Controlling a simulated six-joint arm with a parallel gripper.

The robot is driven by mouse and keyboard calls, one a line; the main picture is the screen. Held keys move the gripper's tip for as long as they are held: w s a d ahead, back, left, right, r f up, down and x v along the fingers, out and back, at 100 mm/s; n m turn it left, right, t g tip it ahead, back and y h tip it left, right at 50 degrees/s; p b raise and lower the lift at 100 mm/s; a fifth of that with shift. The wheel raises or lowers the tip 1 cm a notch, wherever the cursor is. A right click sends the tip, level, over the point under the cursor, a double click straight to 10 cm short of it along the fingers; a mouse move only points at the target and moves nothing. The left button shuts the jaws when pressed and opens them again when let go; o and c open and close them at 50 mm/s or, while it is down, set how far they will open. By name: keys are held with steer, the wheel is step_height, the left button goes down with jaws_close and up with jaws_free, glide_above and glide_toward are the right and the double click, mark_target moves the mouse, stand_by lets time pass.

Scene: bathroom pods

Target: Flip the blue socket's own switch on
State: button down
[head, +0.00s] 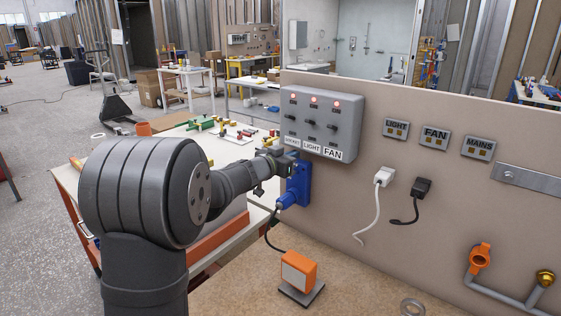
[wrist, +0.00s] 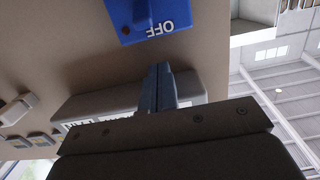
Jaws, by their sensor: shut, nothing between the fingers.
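The blue socket (head: 301,188) is mounted on the beige panel, just below the grey switch box, with a blue plug (head: 287,201) in it. In the wrist view the socket (wrist: 175,22) is at the top, upside down, with the word OFF readable and a blue raised part (wrist: 141,14) beside it. I cannot tell the switch's position. My gripper (head: 287,156) is shut and empty, between the box and the socket's upper end. In the wrist view its fingertips (wrist: 158,68) point at the socket, with a small visible gap before the OFF marking.
The grey box (head: 322,118) has three switches, three lit red lamps and SOCKET, LIGHT and FAN labels. LIGHT, FAN and MAINS plates (head: 436,138) are to its right. White (head: 384,177) and black plugs (head: 422,186) sit lower. An orange device (head: 298,270) stands on the bench.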

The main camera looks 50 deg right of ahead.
steer(key=shift+a+f, duration=0.3)
steer(key=shift+f, duration=0.65)
steer(key=shift+a+f, duration=0.25)
steer(key=shift+f, duration=0.65)
